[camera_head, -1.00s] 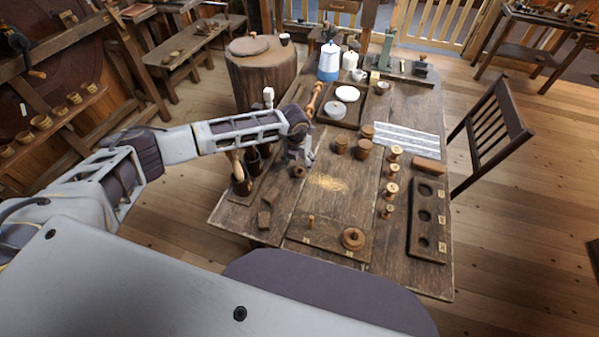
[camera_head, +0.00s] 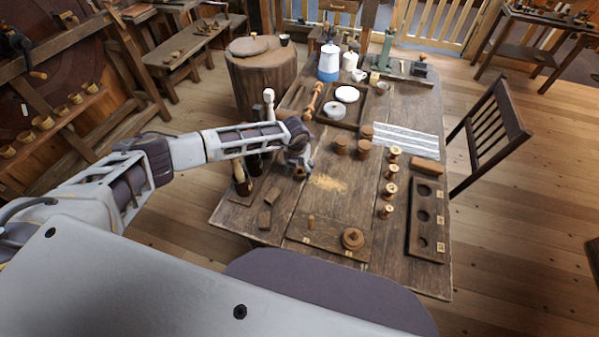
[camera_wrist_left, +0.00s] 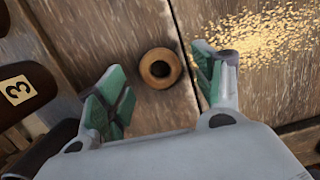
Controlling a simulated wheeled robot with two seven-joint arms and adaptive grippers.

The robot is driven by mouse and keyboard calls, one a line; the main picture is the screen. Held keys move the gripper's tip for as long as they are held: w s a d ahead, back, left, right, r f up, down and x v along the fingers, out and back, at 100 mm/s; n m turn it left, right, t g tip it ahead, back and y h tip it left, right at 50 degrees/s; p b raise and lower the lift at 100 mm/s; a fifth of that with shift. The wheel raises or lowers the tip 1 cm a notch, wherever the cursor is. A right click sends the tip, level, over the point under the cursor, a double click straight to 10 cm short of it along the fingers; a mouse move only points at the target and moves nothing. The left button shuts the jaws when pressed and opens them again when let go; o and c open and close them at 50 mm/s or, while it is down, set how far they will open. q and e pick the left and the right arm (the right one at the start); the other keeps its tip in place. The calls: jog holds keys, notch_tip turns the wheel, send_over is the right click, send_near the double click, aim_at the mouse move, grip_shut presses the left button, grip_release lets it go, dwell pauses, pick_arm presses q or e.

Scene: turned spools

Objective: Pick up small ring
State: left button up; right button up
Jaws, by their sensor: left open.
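The small ring (camera_wrist_left: 160,68) is a brown wooden ring with a dark hole, lying flat on the table boards. In the left wrist view it lies ahead of my left gripper (camera_wrist_left: 158,92), between the lines of its two green-padded fingers. The fingers are apart and do not touch it. In the head view my left gripper (camera_head: 300,168) points down over the table's left half, and the ring (camera_head: 299,172) shows only partly just below it. My right gripper is not in view.
Pale shavings (camera_head: 328,183) lie right of the ring. Several spools stand beside a dark tray with round recesses (camera_head: 411,235). Dark-handled tools stand left of the gripper.

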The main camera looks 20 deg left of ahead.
pick_arm(q)
jog(key=shift+w+f, duration=0.1)
jog(key=shift+f, duration=0.55)
jog(key=c, duration=0.8)
